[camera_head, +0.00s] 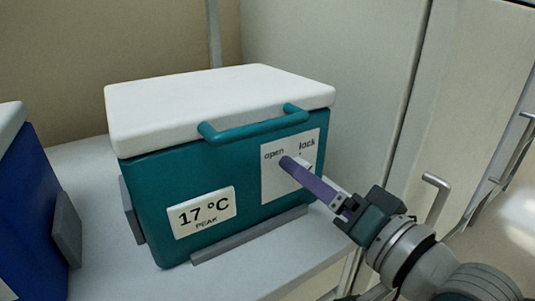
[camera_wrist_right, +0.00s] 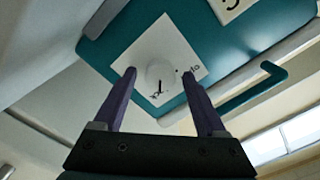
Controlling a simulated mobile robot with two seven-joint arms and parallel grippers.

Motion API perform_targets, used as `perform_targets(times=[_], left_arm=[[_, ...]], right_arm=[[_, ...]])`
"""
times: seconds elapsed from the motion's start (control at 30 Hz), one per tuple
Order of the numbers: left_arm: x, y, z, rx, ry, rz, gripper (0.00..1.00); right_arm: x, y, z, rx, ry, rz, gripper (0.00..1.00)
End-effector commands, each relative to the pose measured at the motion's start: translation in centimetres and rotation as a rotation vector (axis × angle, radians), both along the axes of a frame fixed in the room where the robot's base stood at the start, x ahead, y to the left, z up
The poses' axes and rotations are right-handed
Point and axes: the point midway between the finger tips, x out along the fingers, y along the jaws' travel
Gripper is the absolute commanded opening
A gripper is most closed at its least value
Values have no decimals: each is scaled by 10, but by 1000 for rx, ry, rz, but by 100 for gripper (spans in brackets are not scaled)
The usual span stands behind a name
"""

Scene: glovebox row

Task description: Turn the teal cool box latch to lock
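The teal cool box (camera_head: 160,208) has a white lid and stands upright on a pale shelf. Its front has a white plate (camera_head: 270,187) marked "open" at upper left and "lock" at upper right. The latch, a round white knob (camera_wrist_right: 160,74), shows on the plate in the right wrist view; my gripper hides it in the head view. A dark mark shows at the knob's lower side; its exact pointing is hard to read. My right gripper (camera_wrist_right: 159,73) is open, its purple fingers on either side of the knob with visible gaps. My left gripper is out of view.
A teal handle (camera_head: 255,130) sticks out above the plate. A "17 °C PEAK" label (camera_head: 203,213) is on the box's left front. A grey strip (camera_head: 248,237) runs along its foot. A blue box (camera_head: 30,215) stands at left. A cabinet door handle (camera_head: 437,198) is near my right wrist.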

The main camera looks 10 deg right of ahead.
Motion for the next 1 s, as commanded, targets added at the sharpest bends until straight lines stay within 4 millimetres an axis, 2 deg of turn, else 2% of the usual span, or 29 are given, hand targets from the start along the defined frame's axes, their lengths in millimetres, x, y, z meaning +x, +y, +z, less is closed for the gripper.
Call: perform_targets(times=[0.23,0.33,0.73,0.83,1.0], left_arm=[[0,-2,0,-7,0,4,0],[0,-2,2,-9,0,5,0],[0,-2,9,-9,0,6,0],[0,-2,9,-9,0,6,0],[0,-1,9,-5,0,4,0]], right_arm=[[-1,0,1,0,-2,0,76],[-7,-3,0,-1,0,0,76],[-75,-27,0,-1,3,1,76],[-86,-32,0,-2,2,1,76],[-93,-34,1,0,-2,0,76]])
